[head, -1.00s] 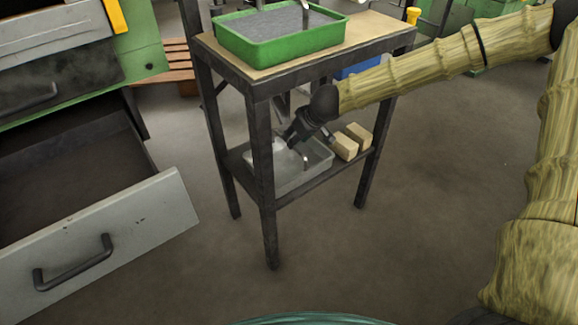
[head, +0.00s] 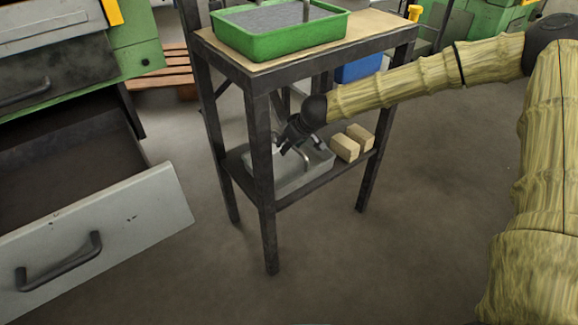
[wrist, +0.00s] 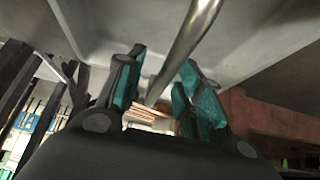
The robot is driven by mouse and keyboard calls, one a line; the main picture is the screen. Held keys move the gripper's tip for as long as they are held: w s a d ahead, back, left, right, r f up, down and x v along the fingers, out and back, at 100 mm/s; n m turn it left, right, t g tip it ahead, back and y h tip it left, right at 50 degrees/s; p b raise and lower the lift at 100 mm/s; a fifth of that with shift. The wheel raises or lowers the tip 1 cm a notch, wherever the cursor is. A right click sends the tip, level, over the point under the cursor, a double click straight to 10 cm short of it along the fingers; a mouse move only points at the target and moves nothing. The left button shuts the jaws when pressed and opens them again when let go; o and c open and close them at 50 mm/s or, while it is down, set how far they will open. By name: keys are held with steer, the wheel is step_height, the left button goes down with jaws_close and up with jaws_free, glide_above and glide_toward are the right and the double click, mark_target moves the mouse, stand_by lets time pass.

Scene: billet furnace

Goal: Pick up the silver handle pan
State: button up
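A grey pan (head: 274,186) with a silver handle (head: 309,152) sits on the lower shelf of a dark metal stand. My gripper (head: 287,148) is at this pan, reaching in under the stand's top. In the wrist view the silver handle (wrist: 188,38) runs down between my two teal-padded fingers (wrist: 162,88). The fingers are apart, with gaps beside the handle, so the gripper is open. The grey pan's pale surface (wrist: 118,20) fills the top of that view. My gripper hides part of the pan in the head view.
The stand's wooden top (head: 378,36) carries a green tray (head: 285,42) with grey contents and a metal upright. Two tan blocks (head: 345,148) lie right of the grey pan. The stand's front leg (head: 265,190) is close to my gripper. An open drawer (head: 100,250) juts out at left.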

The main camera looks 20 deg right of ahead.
jaws_close()
steer(key=shift+r+p, duration=0.3)
steer(key=shift+p, duration=0.05)
steer(key=shift+r+p, duration=0.5)
steer(key=shift+p, duration=0.45)
steer(key=shift+r+p, duration=0.15)
steer(key=shift+p, duration=0.3)
